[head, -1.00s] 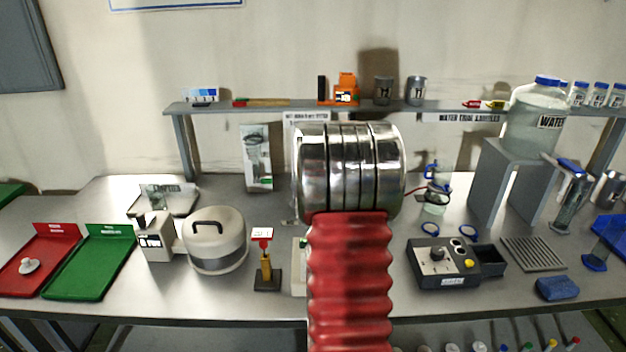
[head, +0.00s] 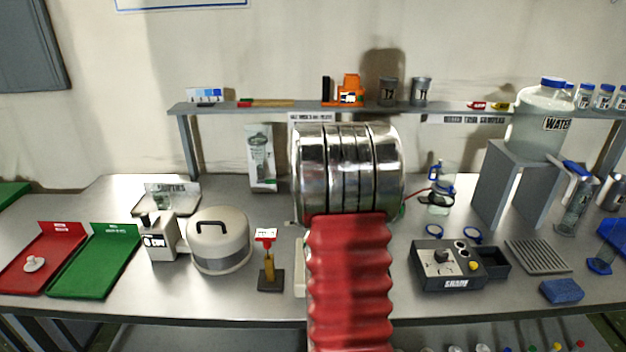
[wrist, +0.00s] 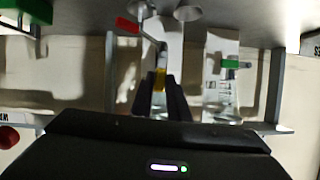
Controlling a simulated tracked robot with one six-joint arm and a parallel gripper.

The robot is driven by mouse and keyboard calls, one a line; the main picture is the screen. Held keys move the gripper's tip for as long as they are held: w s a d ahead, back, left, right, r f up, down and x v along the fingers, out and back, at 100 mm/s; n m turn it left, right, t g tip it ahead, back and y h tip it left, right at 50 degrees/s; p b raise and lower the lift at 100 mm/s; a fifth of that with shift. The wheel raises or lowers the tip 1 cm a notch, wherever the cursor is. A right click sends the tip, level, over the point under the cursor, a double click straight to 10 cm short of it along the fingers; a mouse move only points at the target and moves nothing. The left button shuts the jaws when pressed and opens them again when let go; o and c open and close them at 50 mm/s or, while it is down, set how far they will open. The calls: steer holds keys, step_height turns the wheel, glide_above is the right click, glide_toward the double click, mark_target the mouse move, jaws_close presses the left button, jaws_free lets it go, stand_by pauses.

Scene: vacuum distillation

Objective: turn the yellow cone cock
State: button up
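A small yellow piece (wrist: 160,79), which looks like the yellow cone cock, shows in the wrist view just beyond my fingertips. It stands in front of a pale upright panel. My gripper (wrist: 160,92) has its two dark fingers apart, with the yellow piece in line with the gap between them. I cannot tell whether the fingers touch it. In the head view my red and silver arm hides this spot and my gripper.
In the wrist view a red handle (wrist: 127,25) and a green handle (wrist: 230,63) lie nearby. In the head view a red-topped yellow post (head: 268,262) stands left of my arm, and a control box (head: 447,264) right. The shelf (head: 290,107) runs behind.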

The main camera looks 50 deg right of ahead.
steer(key=shift+o, duration=0.8)
steer(key=v, duration=1.3)
steer(key=shift+s+a, duration=0.25)
steer(key=shift+a, duration=0.05)
